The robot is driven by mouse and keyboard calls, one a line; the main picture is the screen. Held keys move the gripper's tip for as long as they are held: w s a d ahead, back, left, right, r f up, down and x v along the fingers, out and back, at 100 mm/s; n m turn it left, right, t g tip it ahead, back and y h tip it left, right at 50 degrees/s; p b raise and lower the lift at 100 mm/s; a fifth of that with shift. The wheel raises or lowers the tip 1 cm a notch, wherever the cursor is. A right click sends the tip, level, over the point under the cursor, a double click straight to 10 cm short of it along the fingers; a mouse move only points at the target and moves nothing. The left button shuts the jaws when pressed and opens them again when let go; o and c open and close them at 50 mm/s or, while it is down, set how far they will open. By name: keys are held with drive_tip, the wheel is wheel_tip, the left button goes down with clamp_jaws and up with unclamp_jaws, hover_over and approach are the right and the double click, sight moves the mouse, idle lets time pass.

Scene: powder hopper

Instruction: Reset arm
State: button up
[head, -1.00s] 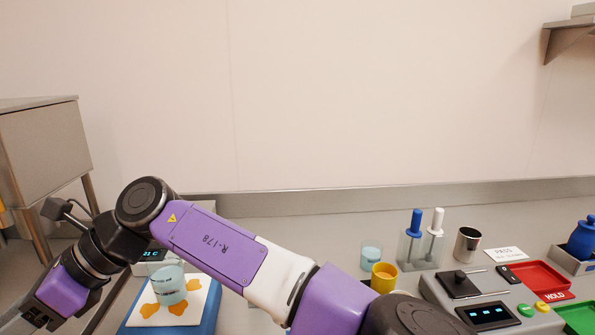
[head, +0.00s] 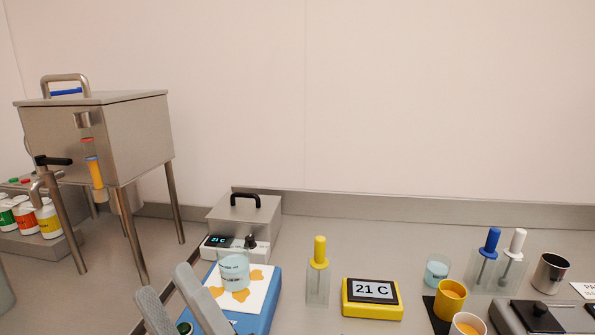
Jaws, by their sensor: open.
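My gripper (head: 166,283) shows at the bottom of the head view, left of centre. Its two grey fingers point up, spread apart, with nothing between them. It is open. The rest of my arm is below the picture edge. The fingers are in front of the lower left part of a blue stirrer-like unit (head: 262,313) with an orange-spotted white top. A glass beaker (head: 234,272) of pale blue liquid stands on that top, above and right of the fingers, apart from them in the picture.
A steel hopper (head: 105,140) on legs stands at left, with labelled bottles (head: 48,222) beside it. A steel bath (head: 243,222) is behind the beaker.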

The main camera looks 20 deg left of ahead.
drive_tip(key=d+f+m+t+h, duration=0.75)
drive_tip(key=d+m+h, duration=0.25)
drive_tip(key=d+m, duration=0.25)
drive_tip(key=d+f+m+t+h, duration=0.75)
drive_tip(key=d+m+h, duration=0.25)
drive_tip(key=d+m, duration=0.3)
drive_tip(key=s+d+f+m+g+h, duration=0.1)
drive_tip(key=s+d+f+g+h, duration=0.2)
drive_tip(key=s+d, duration=0.6)
drive_tip(key=s+d+f+m+g+h, duration=0.1)
drive_tip(key=s+d+f+g+h, duration=0.3)
drive_tip(key=s+d+f, duration=0.4)
drive_tip(key=s+d, duration=0.2)
drive_tip(key=s, duration=0.1)
drive_tip(key=shift+d+m, duration=0.15)
drive_tip(key=shift+m, duration=0.2)
